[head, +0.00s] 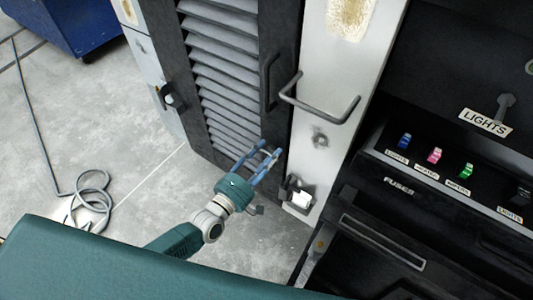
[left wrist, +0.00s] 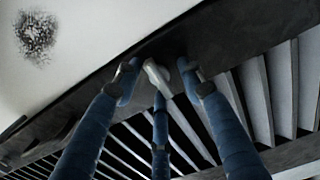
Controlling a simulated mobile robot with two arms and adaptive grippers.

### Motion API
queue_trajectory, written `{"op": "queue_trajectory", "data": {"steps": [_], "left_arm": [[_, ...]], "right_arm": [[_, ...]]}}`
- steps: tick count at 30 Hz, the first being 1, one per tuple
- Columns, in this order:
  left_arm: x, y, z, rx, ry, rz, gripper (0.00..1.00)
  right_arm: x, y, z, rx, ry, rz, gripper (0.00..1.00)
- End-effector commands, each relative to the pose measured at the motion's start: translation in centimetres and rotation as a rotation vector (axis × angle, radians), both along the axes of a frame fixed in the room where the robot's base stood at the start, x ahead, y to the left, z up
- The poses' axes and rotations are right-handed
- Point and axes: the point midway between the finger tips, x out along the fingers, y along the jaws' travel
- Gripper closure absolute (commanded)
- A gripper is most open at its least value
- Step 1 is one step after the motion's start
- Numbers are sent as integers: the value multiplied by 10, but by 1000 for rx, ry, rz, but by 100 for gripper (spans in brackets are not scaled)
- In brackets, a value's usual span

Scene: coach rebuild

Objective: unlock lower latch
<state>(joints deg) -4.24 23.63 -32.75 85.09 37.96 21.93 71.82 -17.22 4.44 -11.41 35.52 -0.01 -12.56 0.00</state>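A small dark latch with a white block (head: 299,195) sits low on the pale post, right of the louvred door (head: 222,70). Another dark latch (head: 170,97) is on the door's left side. My left gripper (head: 266,160) is in front of the door's lower right frame, left of and slightly above the white-block latch. In the left wrist view its blue fingers (left wrist: 160,75) are spread apart before the dark frame and pale slats. Whether the fingertips touch the door is unclear. My right gripper is not in view.
A bent grab handle (head: 320,108) sticks out from the pale post above the latch. A dark door handle (head: 268,82) is beside it. A black panel with coloured switches (head: 435,157) fills the right. A cable (head: 90,195) lies coiled on the open floor at left.

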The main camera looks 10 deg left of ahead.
Motion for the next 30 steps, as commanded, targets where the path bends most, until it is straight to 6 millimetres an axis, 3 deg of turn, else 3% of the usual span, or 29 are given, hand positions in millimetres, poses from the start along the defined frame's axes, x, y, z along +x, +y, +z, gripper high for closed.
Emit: {"op": "queue_trajectory", "data": {"steps": [4, 10, 20, 30], "left_arm": [[0, 0, 0, 0, 0, 0, 60], [0, 0, 0, 0, 0, 0, 100], [-1, 0, -2, 28, -6, 0, 100], [-2, 0, -3, 219, -81, -1, 100]], "right_arm": [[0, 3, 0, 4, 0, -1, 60], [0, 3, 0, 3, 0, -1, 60], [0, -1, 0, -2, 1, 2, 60], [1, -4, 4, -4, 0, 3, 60]]}}
